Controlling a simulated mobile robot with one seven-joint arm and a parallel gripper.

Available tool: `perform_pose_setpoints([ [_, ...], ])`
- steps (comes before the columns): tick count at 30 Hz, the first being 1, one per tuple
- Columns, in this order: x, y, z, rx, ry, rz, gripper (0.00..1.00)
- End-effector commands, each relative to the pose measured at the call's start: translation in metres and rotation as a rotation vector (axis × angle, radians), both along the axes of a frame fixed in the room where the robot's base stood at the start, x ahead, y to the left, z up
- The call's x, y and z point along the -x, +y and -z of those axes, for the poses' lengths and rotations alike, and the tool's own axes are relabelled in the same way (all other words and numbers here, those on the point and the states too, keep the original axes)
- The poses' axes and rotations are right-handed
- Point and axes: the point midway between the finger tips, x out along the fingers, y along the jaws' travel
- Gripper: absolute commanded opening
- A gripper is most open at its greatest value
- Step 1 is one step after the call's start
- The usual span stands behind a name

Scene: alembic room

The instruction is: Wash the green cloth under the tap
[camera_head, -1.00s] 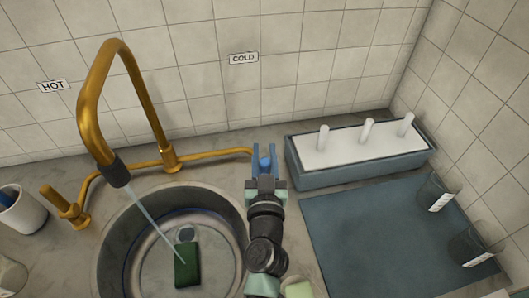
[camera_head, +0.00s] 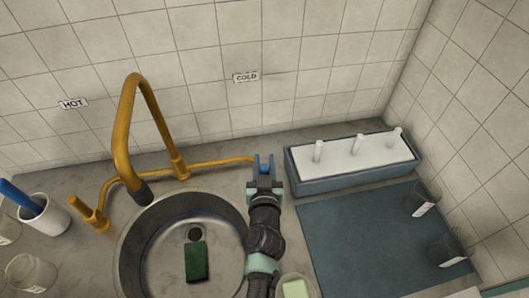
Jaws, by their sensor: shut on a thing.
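The green cloth (camera_head: 196,262) lies as a dark flat rectangle on the floor of the round metal sink (camera_head: 160,221), just below the drain. The brass tap (camera_head: 127,120) arches over the sink's back left edge, and no water runs from its dark spout (camera_head: 143,194). My gripper (camera_head: 263,164) is at the right end of the brass pipe, below the COLD label. It is shut on the blue cold tap knob, which the fingers mostly hide. The brass hot tap handle (camera_head: 84,208) stands at the left, apart from my gripper.
A blue-grey tray with white pegs (camera_head: 350,170) stands at the back right. A dark mat (camera_head: 350,235) holds glass beakers (camera_head: 450,250) at its right. A white cup (camera_head: 45,215) and glass jars stand at the left. A pale green block in a dish (camera_head: 295,288) is at the front.

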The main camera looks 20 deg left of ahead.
Motion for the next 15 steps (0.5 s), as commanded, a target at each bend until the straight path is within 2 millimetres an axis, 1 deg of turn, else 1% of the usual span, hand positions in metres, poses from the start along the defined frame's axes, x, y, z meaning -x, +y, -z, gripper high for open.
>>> perform_pose_setpoints([
  [1, -0.0002, 0.0004, -0.0037, 0.006, 0.008, 0.0, 0.0],
  [6, -0.0003, 0.0004, 0.0003, 0.013, 0.02, 0.0, 0.0],
  [14, -0.0004, 0.0007, 0.0008, 0.013, 0.018, -0.001, 0.0],
  [15, -0.0004, 0.0007, 0.0008, 0.013, 0.018, -0.001, 0.38],
])
